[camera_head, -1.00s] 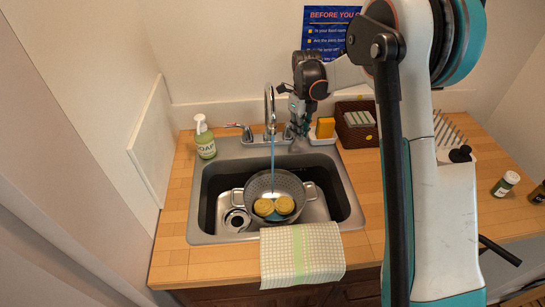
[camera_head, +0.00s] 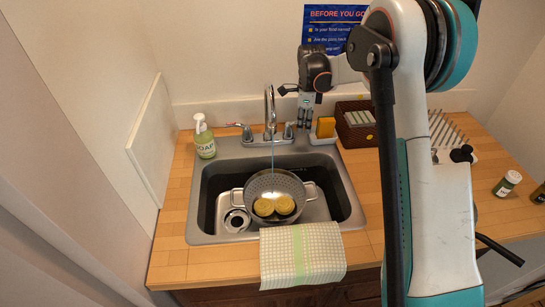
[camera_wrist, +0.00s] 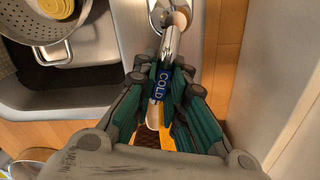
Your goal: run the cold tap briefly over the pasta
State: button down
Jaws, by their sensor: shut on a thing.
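Two yellow nests of pasta (camera_head: 275,207) lie in a grey metal colander (camera_head: 264,182) in the sink (camera_head: 203,205). The chrome tap (camera_head: 269,104) stands behind it, and a thin bluish stream of water (camera_head: 273,153) falls from the spout into the colander. The cold tap handle (camera_wrist: 160,85), with a blue COLD label, is between the fingers of my gripper (camera_wrist: 165,78), which is shut on it. In the head view my gripper (camera_head: 304,118) is at the right side of the tap. The colander's rim (camera_wrist: 42,40) and part of the pasta (camera_wrist: 57,7) show in the wrist view.
A soap bottle (camera_head: 204,138) stands left of the tap, by the other handle (camera_head: 244,131). A checked towel (camera_head: 302,254) hangs over the sink's front edge.

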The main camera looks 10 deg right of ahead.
jog(key=w+n, duration=0.1)
jog(key=n, duration=0.1)
jog(key=w+n, duration=0.1)
jog(key=n, duration=0.1)
jog(key=shift+d, duration=0.1)
jog(key=c, duration=0.8)
grip_release()
notch_tip(320, 180, up, 7)
jog(key=p, duration=0.3)
dwell(0.3)
